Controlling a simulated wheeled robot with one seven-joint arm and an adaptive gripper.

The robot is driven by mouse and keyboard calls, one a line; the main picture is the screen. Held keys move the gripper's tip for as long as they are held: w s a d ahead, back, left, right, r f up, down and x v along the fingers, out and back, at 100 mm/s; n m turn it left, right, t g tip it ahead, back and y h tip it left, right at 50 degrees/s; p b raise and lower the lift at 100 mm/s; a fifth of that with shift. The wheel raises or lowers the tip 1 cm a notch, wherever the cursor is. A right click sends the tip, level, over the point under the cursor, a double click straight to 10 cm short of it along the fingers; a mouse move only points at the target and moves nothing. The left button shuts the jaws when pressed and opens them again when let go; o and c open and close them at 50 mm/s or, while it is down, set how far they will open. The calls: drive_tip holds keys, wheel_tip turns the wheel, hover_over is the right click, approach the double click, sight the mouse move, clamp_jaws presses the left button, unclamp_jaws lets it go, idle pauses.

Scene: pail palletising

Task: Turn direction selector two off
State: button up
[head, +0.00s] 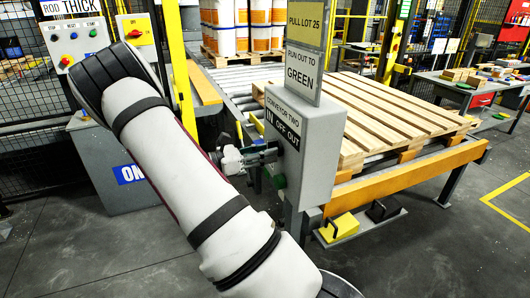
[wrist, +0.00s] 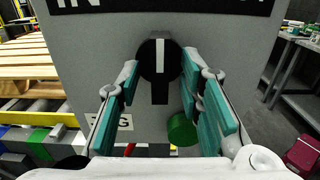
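The grey control box (head: 318,145) is labelled CONVEYOR TWO, with IN, OFF and OUT along its face. In the wrist view a black selector knob (wrist: 160,92) with a white line sits on that face; the line stands upright. My gripper (head: 268,155) is at the box face. In the wrist view its teal-padded fingers are spread, one on each side of the knob, with gaps showing. The IN label is partly cut off at the top, and the OFF label is out of that view. A green button (wrist: 182,130) is below the knob, close to the right finger.
A wooden pallet (head: 375,108) lies on the conveyor behind the box. Pedals (head: 342,227) sit below it. Another panel (head: 78,42) with coloured buttons stands at left. Stacked pails (head: 240,27) are at the back. Open floor lies to the right.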

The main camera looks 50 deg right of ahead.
drive_tip(key=v, duration=1.2)
idle(0.4)
